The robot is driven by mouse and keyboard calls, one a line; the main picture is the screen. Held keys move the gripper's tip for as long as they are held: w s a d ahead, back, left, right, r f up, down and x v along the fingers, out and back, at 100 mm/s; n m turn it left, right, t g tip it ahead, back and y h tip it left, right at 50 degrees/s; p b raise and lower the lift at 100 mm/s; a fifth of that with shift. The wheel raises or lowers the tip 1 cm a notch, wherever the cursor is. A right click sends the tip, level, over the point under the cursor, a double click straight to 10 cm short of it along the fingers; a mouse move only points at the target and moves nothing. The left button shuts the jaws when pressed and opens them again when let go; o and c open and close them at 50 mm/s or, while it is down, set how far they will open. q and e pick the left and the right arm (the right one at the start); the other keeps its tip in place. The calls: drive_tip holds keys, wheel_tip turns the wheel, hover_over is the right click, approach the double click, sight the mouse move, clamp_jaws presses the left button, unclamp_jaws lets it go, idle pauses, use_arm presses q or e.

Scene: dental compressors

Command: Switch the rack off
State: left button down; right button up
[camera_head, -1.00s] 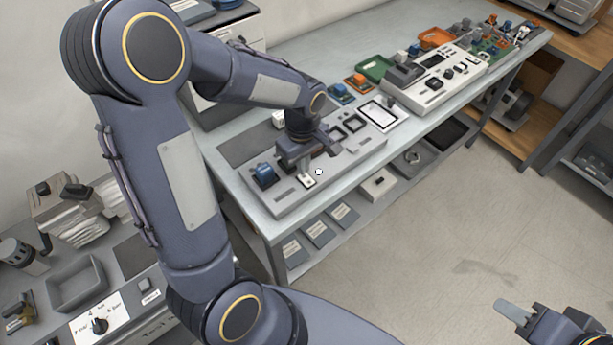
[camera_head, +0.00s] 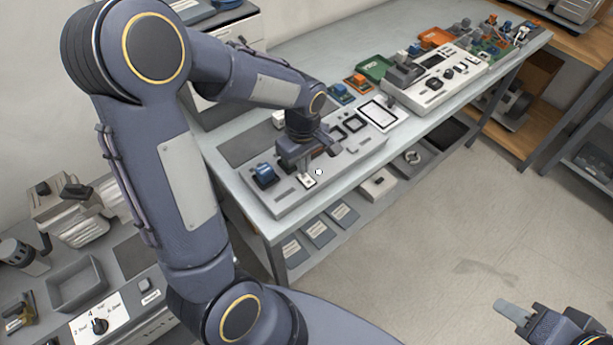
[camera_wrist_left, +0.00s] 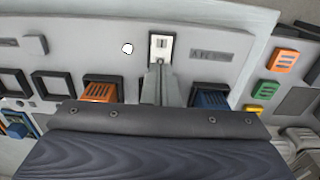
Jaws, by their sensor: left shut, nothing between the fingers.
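The rack is a grey panel (camera_head: 345,170) on the bench. A small white switch plate (camera_head: 308,182) with a dark centre sits near its front edge; it also shows in the left wrist view (camera_wrist_left: 161,46). My left gripper (camera_head: 305,173) is shut and empty, pointing down at the panel. In the left wrist view its fingertips (camera_wrist_left: 159,70) are right at the lower edge of the switch plate; I cannot tell whether they touch it. The switch's position is too small to read. My right gripper (camera_head: 515,310) is at the lower right, away from the bench, partly cut off.
A blue part (camera_head: 264,174) stands on the panel left of my left gripper. Orange (camera_wrist_left: 99,92) and blue (camera_wrist_left: 211,98) slotted blocks flank the fingers in the wrist view. A white console (camera_head: 437,80) and green tray (camera_head: 374,68) lie further along the bench. The floor at right is clear.

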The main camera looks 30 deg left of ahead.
use_arm(q)
drive_tip(key=shift+f+b, duration=0.75)
drive_tip(key=shift+f, duration=0.15)
idle(0.6)
drive_tip(key=shift+r, duration=0.1)
drive_tip(key=shift+r+p, duration=2.8)
drive_tip(key=shift+r, duration=0.75)
